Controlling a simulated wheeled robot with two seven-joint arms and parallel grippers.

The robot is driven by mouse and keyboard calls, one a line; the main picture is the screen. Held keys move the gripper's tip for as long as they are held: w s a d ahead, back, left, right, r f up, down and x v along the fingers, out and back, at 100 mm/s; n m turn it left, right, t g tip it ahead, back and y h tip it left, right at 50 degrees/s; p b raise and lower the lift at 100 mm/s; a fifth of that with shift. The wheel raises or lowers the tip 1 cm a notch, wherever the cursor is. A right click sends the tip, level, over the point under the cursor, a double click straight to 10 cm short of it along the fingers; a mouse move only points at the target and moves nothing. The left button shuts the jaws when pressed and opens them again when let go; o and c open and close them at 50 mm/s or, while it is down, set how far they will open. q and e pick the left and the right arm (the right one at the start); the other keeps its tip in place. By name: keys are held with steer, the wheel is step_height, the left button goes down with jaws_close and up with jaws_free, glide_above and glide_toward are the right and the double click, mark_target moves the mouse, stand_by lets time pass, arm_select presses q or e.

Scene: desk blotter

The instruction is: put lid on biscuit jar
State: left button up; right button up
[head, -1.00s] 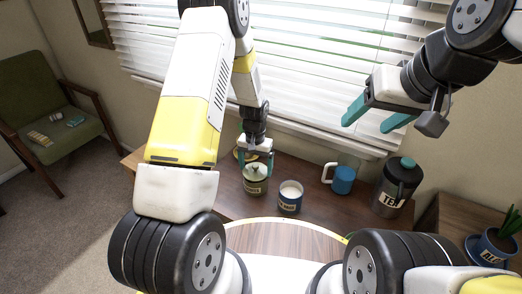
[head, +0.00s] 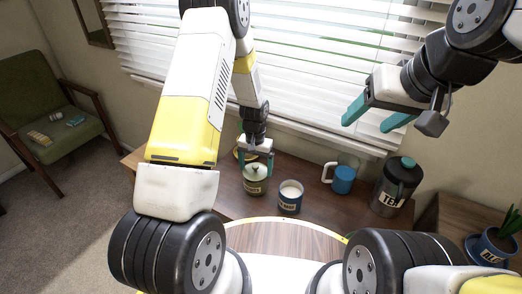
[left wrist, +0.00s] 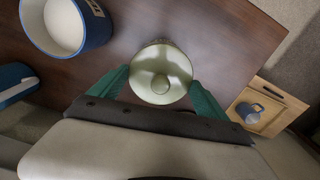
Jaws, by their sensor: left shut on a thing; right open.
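A pale green jar (head: 255,187) with a dark label stands on the desk in the head view. A round pale green lid (left wrist: 161,72) with a centre knob is at its top; the head view also shows the lid (head: 254,172). My left gripper (head: 258,165) points down over the jar, its teal fingers (left wrist: 160,88) shut on the lid from both sides. I cannot tell whether the lid rests fully on the jar's rim. My right gripper (head: 370,118) is open and empty, raised at the right in front of the blinds.
A blue open jar (head: 290,203) with white contents stands close to the right of the green jar. Farther right are a blue mug (head: 343,181), a dark tea canister (head: 396,187) and a potted plant (head: 494,245).

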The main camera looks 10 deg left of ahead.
arm_select(q)
steer(key=o, duration=1.1)
steer(key=shift+o, duration=0.2)
steer(key=shift+r, duration=0.1)
steer(key=shift+r, duration=3.45)
jaws_close()
steer(key=shift+f, duration=0.15)
